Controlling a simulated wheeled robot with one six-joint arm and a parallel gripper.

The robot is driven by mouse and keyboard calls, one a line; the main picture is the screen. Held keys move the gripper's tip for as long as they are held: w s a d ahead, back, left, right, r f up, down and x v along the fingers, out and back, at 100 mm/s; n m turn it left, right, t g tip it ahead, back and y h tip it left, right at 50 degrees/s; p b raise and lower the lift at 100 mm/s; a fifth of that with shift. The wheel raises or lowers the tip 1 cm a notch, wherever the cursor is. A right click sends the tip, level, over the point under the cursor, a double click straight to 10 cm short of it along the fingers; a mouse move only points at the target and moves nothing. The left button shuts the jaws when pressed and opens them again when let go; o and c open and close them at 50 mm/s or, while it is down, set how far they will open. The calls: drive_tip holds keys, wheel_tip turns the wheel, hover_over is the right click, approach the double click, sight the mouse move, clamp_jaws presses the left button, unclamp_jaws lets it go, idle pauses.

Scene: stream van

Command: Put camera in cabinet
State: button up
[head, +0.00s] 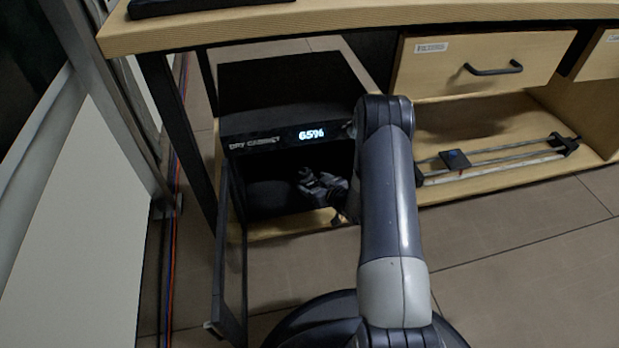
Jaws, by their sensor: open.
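The dry cabinet (262,123) is a black box under the desk with a lit "65%" display. Its glass door (231,262) stands swung open at the left, and the inside is dark. My gripper (310,184) shows as small grey parts at the cabinet's opening, partly hidden by my own arm. It is open. A dark rounded shape lies in the shadow left of my gripper inside the cabinet. I cannot tell whether it is the camera, and no camera shows clearly elsewhere.
The desk top (330,20) overhangs the cabinet. A drawer (484,58) with a black handle is shut at the right. A slider rail (495,163) lies on the lower shelf. Cables (171,240) run along the floor at the left. The floor at the lower right is clear.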

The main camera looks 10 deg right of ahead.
drive_tip(key=p+v, duration=0.2)
drive_tip(key=v, duration=0.6)
drive_tip(key=shift+s+p, duration=0.2)
drive_tip(key=shift+p, duration=0.1)
drive_tip(key=shift+d+r, duration=0.1)
drive_tip(key=shift+d, duration=0.05)
drive_tip(key=shift+c, duration=0.3)
